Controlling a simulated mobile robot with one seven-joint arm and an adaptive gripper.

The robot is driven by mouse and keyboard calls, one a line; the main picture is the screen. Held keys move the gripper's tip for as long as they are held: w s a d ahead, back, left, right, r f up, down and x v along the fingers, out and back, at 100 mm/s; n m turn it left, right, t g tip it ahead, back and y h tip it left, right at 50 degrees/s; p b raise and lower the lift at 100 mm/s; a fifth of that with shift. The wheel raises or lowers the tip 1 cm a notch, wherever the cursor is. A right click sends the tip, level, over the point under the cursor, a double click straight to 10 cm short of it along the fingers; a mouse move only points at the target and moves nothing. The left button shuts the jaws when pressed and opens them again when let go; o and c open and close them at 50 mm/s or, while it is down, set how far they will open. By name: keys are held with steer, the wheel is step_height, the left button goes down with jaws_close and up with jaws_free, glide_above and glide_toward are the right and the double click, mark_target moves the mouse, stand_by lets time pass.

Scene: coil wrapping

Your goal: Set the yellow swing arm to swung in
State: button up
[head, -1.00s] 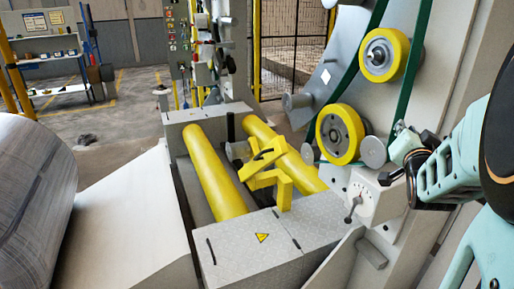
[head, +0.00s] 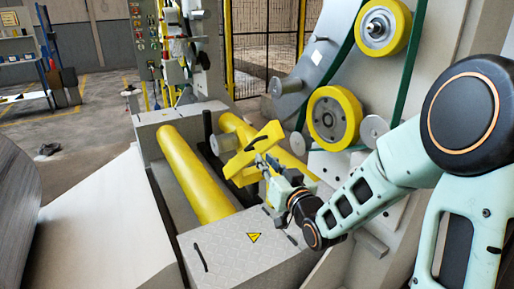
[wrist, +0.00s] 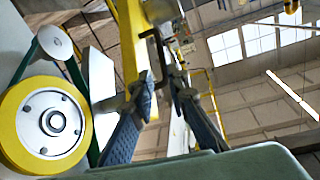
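The yellow swing arm (head: 245,160) stands over the yellow rollers, tilted up to the right in the head view. A black handle is fixed on it; in the wrist view the handle (wrist: 157,48) is just ahead of my fingertips, partly between them. The yellow arm (wrist: 130,45) rises behind it there. My gripper (head: 262,163) reaches in from the right, close against the swing arm. In the wrist view my gripper (wrist: 163,82) has its two fingers apart. I cannot tell whether they touch the handle.
Two yellow rollers (head: 192,172) lie in the machine bed. A grey cover with a warning triangle (head: 253,238) is in front. Yellow wheels (head: 333,118) with a green belt stand at the right, near my arm. A large coil (head: 15,200) is at the left.

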mark_target(250, 144)
steer(key=x, duration=1)
steer(key=shift+w+a+b, duration=0.25)
steer(key=shift+a+b, duration=0.1)
steer(key=shift+c, duration=0.3)
jaws_close()
steer(key=shift+r, duration=0.1)
